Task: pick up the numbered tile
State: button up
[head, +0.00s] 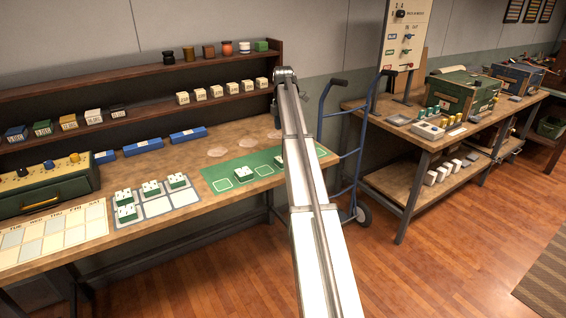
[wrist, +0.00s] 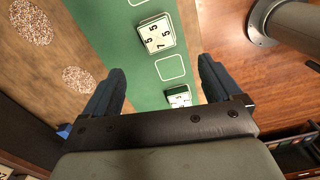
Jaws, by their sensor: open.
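In the wrist view my gripper (wrist: 160,78) is open above a green mat, its two dark fingers wide apart with nothing held. A white numbered tile with a green base (wrist: 157,35) lies on the mat beyond the fingertips. A second white-and-green tile (wrist: 178,97) lies lower in the picture, between the fingers and partly hidden by the gripper body. An empty outlined square (wrist: 171,68) lies between the two tiles. In the head view one tile (head: 243,173) sits on the green mat (head: 213,172), and another beside my arm is partly hidden. My gripper is hidden there behind my arm.
More tiles (head: 126,212) sit on a grey board at the left of the bench. Speckled discs (head: 215,152) and blue blocks (head: 188,135) lie behind the mat. A shelf (head: 140,118) stands along the back. A blue hand truck (head: 361,130) stands at the bench's right end.

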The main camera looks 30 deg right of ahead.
notch_tip(320, 180, down, 8)
jog(key=shift+r+n, duration=0.25)
jog(key=shift+n, duration=0.95)
jog(key=shift+w+d+f, duration=0.1)
jog(key=shift+w+f, duration=0.05)
jog(key=shift+f, duration=1.45)
jog(key=shift+w+f, duration=0.1)
jog(key=shift+f, duration=1.5)
jog(key=c, duration=1.2)
jog(key=shift+c, duration=0.2)
